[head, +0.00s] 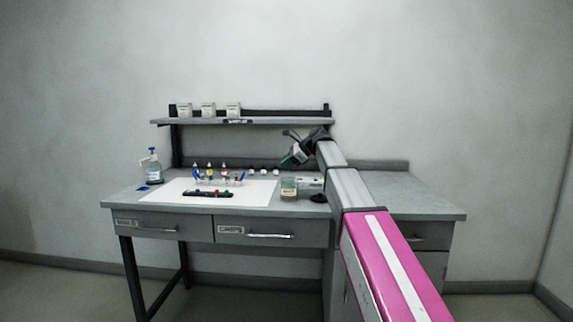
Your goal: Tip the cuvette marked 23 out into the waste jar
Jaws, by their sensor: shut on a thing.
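My gripper (291,143) is raised above the right half of the bench, tilted over to the left. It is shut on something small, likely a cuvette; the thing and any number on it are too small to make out. A squat clear jar with yellowish contents (289,188), likely the waste jar, stands on the bench below the gripper, apart from it. A rack (220,180) with several small items with coloured tops stands on the white mat (163,195). No mark 23 can be read.
A dark strip with coloured spots (208,194) lies in front of the rack. A wash bottle (153,168) stands at the left. A shelf (245,121) with several white boxes runs behind. A small pale device (309,183) is right of the jar. The bench's right end is clear.

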